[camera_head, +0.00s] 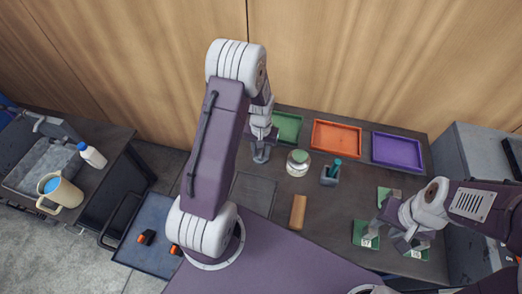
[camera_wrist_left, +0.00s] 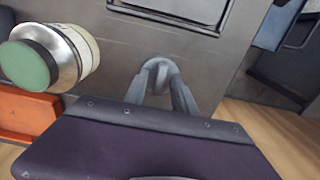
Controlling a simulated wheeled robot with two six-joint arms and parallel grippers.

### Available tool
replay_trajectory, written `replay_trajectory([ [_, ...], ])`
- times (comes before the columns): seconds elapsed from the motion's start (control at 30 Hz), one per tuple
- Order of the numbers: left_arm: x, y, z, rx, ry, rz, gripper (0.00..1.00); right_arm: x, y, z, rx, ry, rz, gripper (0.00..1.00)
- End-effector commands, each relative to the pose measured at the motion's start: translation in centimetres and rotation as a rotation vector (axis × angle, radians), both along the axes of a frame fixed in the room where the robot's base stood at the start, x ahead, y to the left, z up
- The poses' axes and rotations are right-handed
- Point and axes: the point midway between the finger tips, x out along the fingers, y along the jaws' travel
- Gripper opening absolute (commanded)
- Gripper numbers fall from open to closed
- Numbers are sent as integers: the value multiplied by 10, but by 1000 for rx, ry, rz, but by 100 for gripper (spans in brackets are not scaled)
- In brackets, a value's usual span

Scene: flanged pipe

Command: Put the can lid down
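A round pale can (camera_head: 298,169) stands on the dark table, with a green top inside a light rim. In the left wrist view the can (camera_wrist_left: 87,52) is at upper left, its green disc facing the camera; I cannot tell whether this is a lid or the contents. No separate can lid can be made out. My left gripper (camera_head: 261,154) is low over the table, left of the can and apart from it. My right gripper (camera_head: 392,238) is open above green cards at the right.
Green (camera_head: 287,126), orange (camera_head: 336,136) and purple (camera_head: 397,149) trays line the back. A grey holder (camera_head: 330,176) with a teal item stands right of the can. A tan block (camera_head: 298,212) lies in front. A dark square panel (camera_head: 253,193) lies left of it.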

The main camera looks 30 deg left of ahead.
Motion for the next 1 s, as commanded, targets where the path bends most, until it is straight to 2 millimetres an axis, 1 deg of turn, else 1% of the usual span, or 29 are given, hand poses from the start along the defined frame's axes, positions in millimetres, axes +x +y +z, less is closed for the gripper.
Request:
replay_trajectory([
  [0.1,0,0,6,0,-1,0,32,0,0,5,0,0,0,36],
  [0.17,1,0,12,1,-4,0,32,0,0,2,0,0,0,36],
  [0.27,1,0,31,1,-6,0,32,0,0,1,0,0,0,36],
  [0.4,2,0,68,2,-8,0,32,0,0,0,0,0,0,36],
  [0.5,2,0,92,1,-6,0,32,0,0,0,0,0,0,36],
  [0.6,1,0,109,1,-4,0,32,0,0,0,0,0,0,36],
  [0.7,1,0,120,1,-3,0,32,0,0,0,0,0,0,36],
  [0.87,0,0,124,0,0,-1,32,0,0,0,0,0,0,36],
  [0.93,-7,-7,126,0,-7,-16,32,0,0,0,0,0,0,36],
  [0.97,-15,-14,127,-1,-13,-31,32,0,0,0,0,0,0,36],
  [1.0,-29,-25,129,-1,-25,-58,32,0,0,0,0,0,0,36],
])
